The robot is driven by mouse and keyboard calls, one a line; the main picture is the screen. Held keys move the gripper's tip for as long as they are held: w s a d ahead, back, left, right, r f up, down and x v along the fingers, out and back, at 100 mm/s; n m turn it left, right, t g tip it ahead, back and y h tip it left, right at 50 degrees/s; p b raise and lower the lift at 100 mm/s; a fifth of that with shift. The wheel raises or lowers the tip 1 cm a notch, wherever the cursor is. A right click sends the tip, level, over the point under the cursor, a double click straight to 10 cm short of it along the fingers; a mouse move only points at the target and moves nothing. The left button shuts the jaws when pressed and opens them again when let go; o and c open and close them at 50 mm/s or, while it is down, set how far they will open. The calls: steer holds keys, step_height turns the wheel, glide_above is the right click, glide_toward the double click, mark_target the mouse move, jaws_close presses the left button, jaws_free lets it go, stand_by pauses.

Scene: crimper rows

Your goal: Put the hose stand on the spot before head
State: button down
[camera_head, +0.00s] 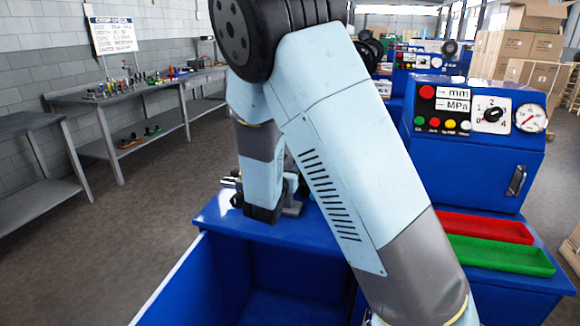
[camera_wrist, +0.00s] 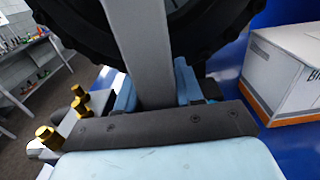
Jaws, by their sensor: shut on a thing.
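In the wrist view, my gripper (camera_wrist: 157,92) has its light blue fingers on both sides of a grey upright bar (camera_wrist: 140,45), which I take for part of the hose stand. The bar rises out of the top of the picture, and its foot is hidden behind the gripper's dark plate. A big black ribbed ring (camera_wrist: 82,22) curves behind the bar; I cannot tell whether it is a hose coil or the crimper's head. The spot does not show.
Brass fittings (camera_wrist: 78,106) stand left of my gripper in the wrist view; a white box (camera_wrist: 283,78) is at right. The head view shows a blue control box (camera_head: 465,165), a red tray (camera_head: 490,227) and a green tray (camera_head: 500,256) at right. An open blue bin (camera_head: 200,285) lies in front.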

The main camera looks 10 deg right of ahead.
steer(key=c, duration=0.7)
jaws_free()
steer(key=v, duration=1.2)
